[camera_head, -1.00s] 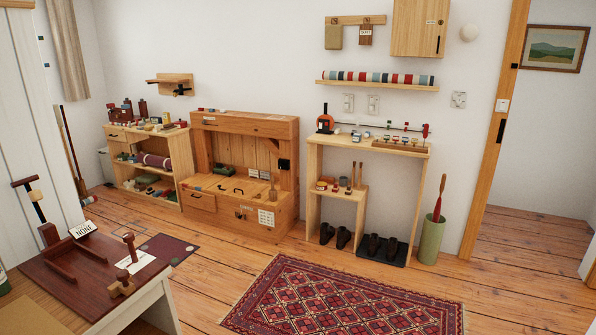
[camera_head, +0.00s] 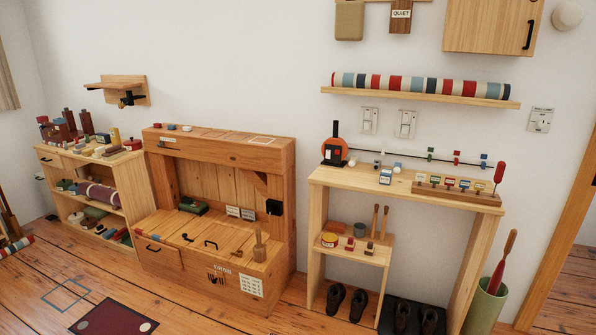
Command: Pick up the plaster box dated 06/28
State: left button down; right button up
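I cannot pick out a plaster box dated 06/28; no date is readable at this distance. A small pale box with a blue panel (camera_head: 385,177) lies on top of the right wooden shelf unit (camera_head: 335,176). A long rack (camera_head: 440,190) with several small labelled pieces stands to its right. Small items (camera_head: 349,244) sit on the unit's middle shelf, too small to read. The left shelf unit (camera_head: 143,205) holds several small boxes and rolls, such as a yellow box (camera_head: 115,135). Neither of my grippers is in view.
A wooden bench with a high back (camera_head: 285,195) stands between the two units. Dark shoes (camera_head: 335,298) stand under the right unit. A green bin (camera_head: 484,307) is at its right. A dark red mat (camera_head: 113,318) lies on the floor. A wall shelf (camera_head: 420,95) holds a striped roll.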

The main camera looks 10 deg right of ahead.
aim_at(386, 176)
jog(key=i+z, duration=0.1)
jog(key=i, duration=0.5)
jog(key=i+j, duration=0.1)
jog(key=i, duration=0.5)
jog(key=i+j+z, duration=0.15)
jog(key=i, duration=0.45)
jog(key=i+j+z, duration=0.1)
jog(key=i, duration=0.5)
jog(key=i+z, duration=0.15)
jog(key=i+j, duration=0.05)
